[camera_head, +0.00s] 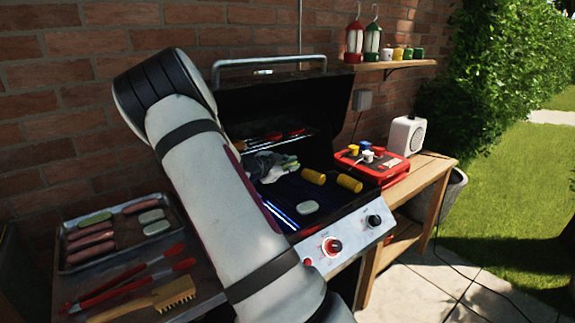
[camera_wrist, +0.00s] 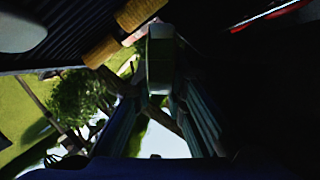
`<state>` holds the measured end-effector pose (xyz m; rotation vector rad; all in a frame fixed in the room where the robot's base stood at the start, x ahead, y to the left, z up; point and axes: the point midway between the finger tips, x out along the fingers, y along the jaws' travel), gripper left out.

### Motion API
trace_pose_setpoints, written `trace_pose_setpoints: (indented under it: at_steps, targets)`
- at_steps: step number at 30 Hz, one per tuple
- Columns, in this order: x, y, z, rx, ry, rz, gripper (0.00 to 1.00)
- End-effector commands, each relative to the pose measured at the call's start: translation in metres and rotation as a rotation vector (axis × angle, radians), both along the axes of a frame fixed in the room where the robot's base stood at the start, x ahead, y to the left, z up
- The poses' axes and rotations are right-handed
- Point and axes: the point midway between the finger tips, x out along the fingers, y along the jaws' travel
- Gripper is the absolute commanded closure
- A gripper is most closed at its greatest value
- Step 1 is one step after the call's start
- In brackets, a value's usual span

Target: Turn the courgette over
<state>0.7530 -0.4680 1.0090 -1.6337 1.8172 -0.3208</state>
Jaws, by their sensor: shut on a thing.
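My gripper (camera_head: 274,167) is over the open grill, partly hidden behind my own arm in the head view. In the wrist view my two fingers (camera_wrist: 160,95) are shut on a green courgette piece (camera_wrist: 160,58) with a paler edge, held between their tips. Its green edge (camera_head: 291,161) seems to show at my fingertips in the head view. Another pale courgette slice (camera_head: 307,207) lies flat on the grill grate (camera_head: 288,190); a pale shape in the wrist view's upper left corner (camera_wrist: 20,35) looks like it.
Two corn cobs (camera_head: 349,183) lie on the grate's right side. Red sausages (camera_head: 290,134) are on the raised rack behind. A metal tray (camera_head: 122,257) with sausages and courgette slices stands left, beside tongs (camera_head: 130,279) and a brush (camera_head: 165,295). A red tray (camera_head: 372,168) is right.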

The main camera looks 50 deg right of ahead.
Motion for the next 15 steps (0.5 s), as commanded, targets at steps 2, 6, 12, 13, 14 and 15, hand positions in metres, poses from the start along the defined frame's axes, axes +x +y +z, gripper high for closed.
trace_pose_setpoints:
  at_steps: [2, 6, 12, 13, 14, 15]
  targets:
    - [0.001, 0.001, -0.011, -0.009, -0.043, 0.002, 1.00]
    - [0.000, 0.001, -0.023, -0.031, -0.134, 0.002, 1.00]
    - [0.000, 0.001, -0.049, -0.035, -0.155, 0.001, 1.00]
    - [-0.001, 0.001, -0.052, -0.035, -0.156, 0.000, 1.00]
    - [-0.001, 0.001, -0.056, -0.035, -0.157, 0.000, 1.00]
    - [-0.001, 0.001, -0.060, -0.036, -0.157, 0.001, 1.00]
